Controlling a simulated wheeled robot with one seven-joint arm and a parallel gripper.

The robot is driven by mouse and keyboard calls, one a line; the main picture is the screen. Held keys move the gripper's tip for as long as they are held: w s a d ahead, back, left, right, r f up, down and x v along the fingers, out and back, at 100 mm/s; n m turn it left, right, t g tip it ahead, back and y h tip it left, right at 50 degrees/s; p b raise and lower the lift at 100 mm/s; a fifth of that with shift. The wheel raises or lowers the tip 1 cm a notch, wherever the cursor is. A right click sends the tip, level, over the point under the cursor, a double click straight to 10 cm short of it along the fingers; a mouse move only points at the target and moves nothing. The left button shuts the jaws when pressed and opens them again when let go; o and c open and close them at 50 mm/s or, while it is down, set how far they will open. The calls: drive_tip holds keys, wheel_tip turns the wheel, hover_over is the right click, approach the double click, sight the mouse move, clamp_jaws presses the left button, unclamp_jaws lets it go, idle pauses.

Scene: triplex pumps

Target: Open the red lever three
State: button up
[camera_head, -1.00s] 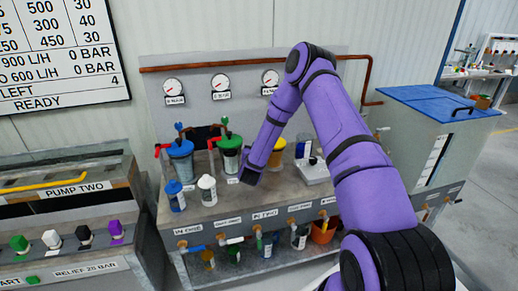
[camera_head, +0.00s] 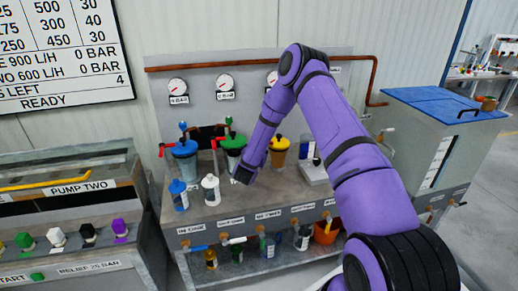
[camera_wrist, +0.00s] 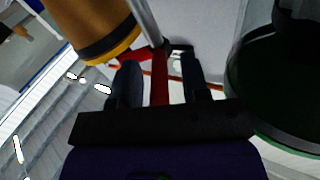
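A red lever (camera_wrist: 159,82) shows in the wrist view, lying between my two fingers with a gap on each side. My gripper (camera_wrist: 162,75) is open around it, and no contact shows. The yellow-rimmed canister (camera_wrist: 108,42) is at upper left there, and the dark green one (camera_wrist: 285,90) is at right. In the head view my gripper (camera_head: 243,175) is low in front of the green-topped canister (camera_head: 233,145), left of the yellow-topped canister (camera_head: 279,152). Other red levers stand beside the blue-topped canister (camera_head: 163,148) and the green-topped one (camera_head: 214,143). The lever between my fingers is hidden by my arm in the head view.
A blue bottle (camera_head: 179,195) and a white bottle (camera_head: 211,190) stand at the bench's front left. A white device (camera_head: 314,172) sits right of the yellow-topped canister. Gauges (camera_head: 178,87) and a copper pipe (camera_head: 215,66) are on the back panel.

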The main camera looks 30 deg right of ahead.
drive_tip(key=v, duration=1)
drive_tip(key=shift+s+a, duration=0.3)
